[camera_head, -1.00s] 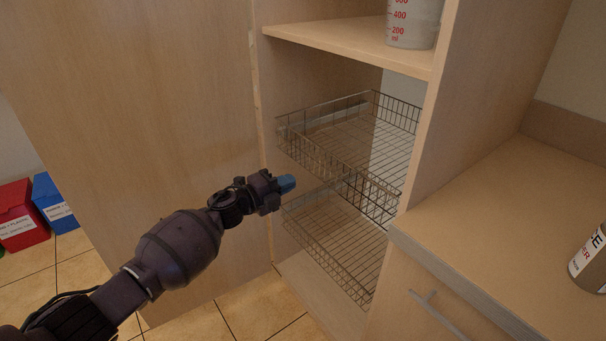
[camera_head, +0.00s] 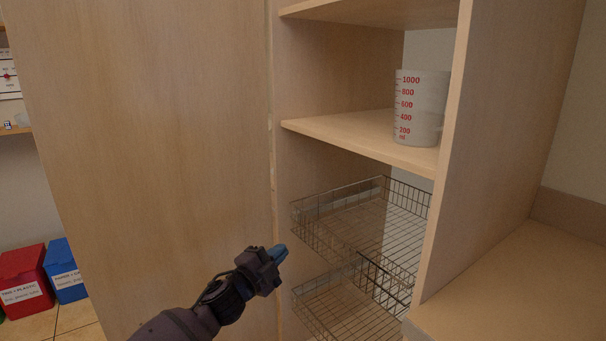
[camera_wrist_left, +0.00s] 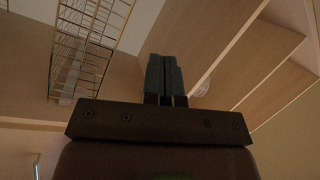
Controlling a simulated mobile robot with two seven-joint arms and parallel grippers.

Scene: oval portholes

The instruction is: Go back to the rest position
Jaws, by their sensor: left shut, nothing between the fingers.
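My left gripper (camera_head: 277,254) is in the lower middle of the head view, in front of the cupboard opening. Its blue fingers are shut and hold nothing. The closed fingers also show in the left wrist view (camera_wrist_left: 165,78). In the head view the fingertips appear just left of the upper wire basket (camera_head: 350,215). I cannot tell how far in front of the basket they are. My right gripper is in neither view.
The open cupboard door (camera_head: 150,150) stands left of my left gripper. A measuring jug (camera_head: 420,105) stands on the shelf (camera_head: 350,135). A lower wire basket (camera_head: 345,300) sits below the upper one. A counter (camera_head: 520,290) is at the right; red (camera_head: 24,283) and blue (camera_head: 66,275) boxes are at far left.

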